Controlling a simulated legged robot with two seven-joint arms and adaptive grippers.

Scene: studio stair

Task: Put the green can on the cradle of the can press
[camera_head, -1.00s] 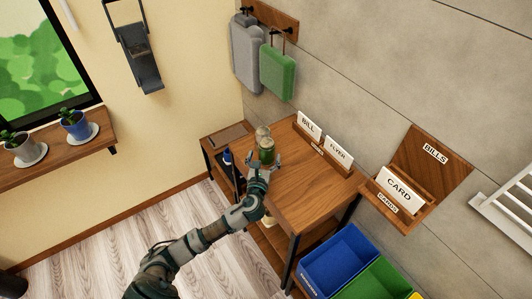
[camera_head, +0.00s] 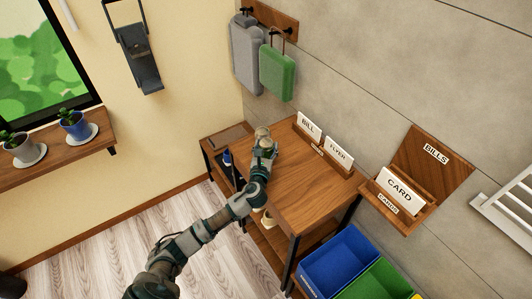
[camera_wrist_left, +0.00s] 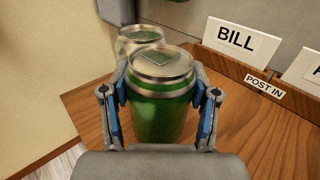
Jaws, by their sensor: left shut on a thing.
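The green can (camera_wrist_left: 162,105) with a silver lid stands upright between the blue-padded fingers of my left gripper (camera_wrist_left: 161,115) in the left wrist view. My left gripper (camera_head: 264,150) is shut on it at the left end of the wooden table; in the head view the hand mostly hides the can. A second, pale-topped can (camera_wrist_left: 138,40) is right behind it, and its top also shows in the head view (camera_head: 263,132). The dark can press (camera_head: 143,68) hangs on the cream wall at upper left, with its handle frame up. My right gripper is not in view.
A rack with BILL (camera_head: 308,125) and FLYER (camera_head: 339,152) cards lines the back of the wooden table (camera_head: 305,190). Blue (camera_head: 338,262) and green bins stand at lower right. A shelf with potted plants (camera_head: 75,125) is at left.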

